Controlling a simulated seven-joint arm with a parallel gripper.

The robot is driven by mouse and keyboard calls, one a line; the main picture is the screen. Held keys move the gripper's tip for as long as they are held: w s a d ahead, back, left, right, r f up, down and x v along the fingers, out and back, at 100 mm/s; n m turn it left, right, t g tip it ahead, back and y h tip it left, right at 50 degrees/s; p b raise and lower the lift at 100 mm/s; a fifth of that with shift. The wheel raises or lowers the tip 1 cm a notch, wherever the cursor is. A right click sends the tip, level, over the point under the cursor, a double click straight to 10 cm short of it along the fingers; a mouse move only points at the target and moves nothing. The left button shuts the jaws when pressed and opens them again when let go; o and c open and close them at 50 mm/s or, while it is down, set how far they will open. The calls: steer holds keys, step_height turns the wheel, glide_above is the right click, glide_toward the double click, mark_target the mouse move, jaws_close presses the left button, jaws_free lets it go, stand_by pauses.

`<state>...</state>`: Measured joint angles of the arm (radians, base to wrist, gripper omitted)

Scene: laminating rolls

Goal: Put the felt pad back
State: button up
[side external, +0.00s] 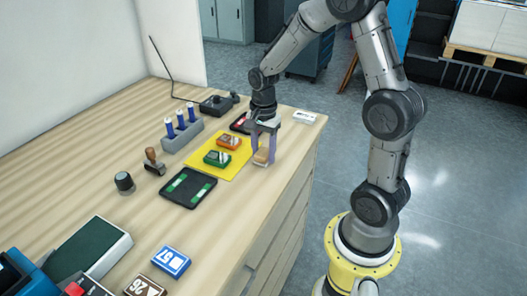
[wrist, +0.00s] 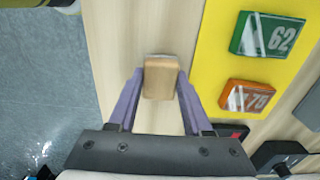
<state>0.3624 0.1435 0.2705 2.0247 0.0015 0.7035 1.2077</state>
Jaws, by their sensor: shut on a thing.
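My gripper (side external: 263,153) is shut on a tan, rounded block with a thin pale edge, which looks like the felt pad (side external: 262,158). In the wrist view the block (wrist: 160,82) sits between the two purple fingers (wrist: 160,76), over bare wood. The block is just off the right edge of the yellow mat (side external: 203,171) in the side view; I cannot tell whether it touches the table.
A black tray with green strips (side external: 188,187) lies before the mat. A grey rack of blue-topped sticks (side external: 182,134), a stamp (side external: 153,162) and a black knob (side external: 124,183) stand left. A red-black item (side external: 239,123) is partly hidden behind my gripper. The table's right edge is close.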

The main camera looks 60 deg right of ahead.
mark_target(263, 152)
steer(key=shift+f, duration=0.15)
steer(key=o, duration=1.2)
step_height(263, 152, up, 12)
steer(key=f, duration=0.1)
steer(key=shift+s+a+r+n+t, duration=0.9)
steer(key=shift+s+a+n, duration=1.1)
steer(key=shift+s+n, duration=0.75)
steer(key=shift+s+a+r+n+t, duration=0.8)
steer(key=shift+s+a+n, duration=1.35)
steer(key=shift+n, duration=1.1)
steer(key=shift+s+a+r+n+t, duration=0.65)
steer(key=shift+s+a+n+t, duration=0.45)
steer(key=shift+s+a+n, duration=1.25)
steer(key=shift+s+d+n, duration=0.3)
steer(key=shift+d+n, duration=0.25)
steer(key=shift+n, duration=0.1)
